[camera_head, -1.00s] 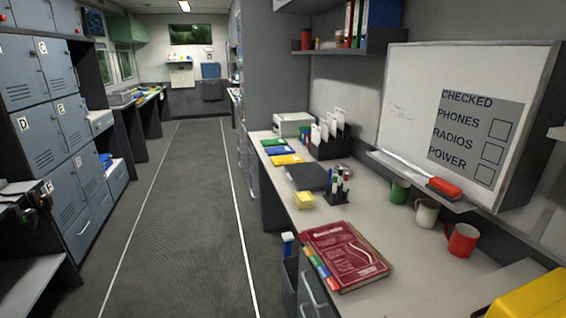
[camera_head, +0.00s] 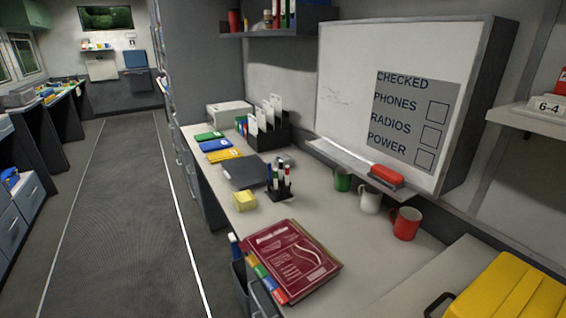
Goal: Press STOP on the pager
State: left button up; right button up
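I cannot make out a pager or a STOP button in this view. A small grey item (camera_head: 285,160) lies on the counter behind the pen holder, too small to identify. Neither of my grippers is in view.
The counter (camera_head: 335,215) on the right holds a red book (camera_head: 290,260), a pen holder (camera_head: 279,185), a yellow note block (camera_head: 244,201), a dark folder (camera_head: 243,173), mugs including a red one (camera_head: 405,223), and a yellow case (camera_head: 510,290). A whiteboard (camera_head: 345,85) stands behind. The aisle floor (camera_head: 115,220) is clear.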

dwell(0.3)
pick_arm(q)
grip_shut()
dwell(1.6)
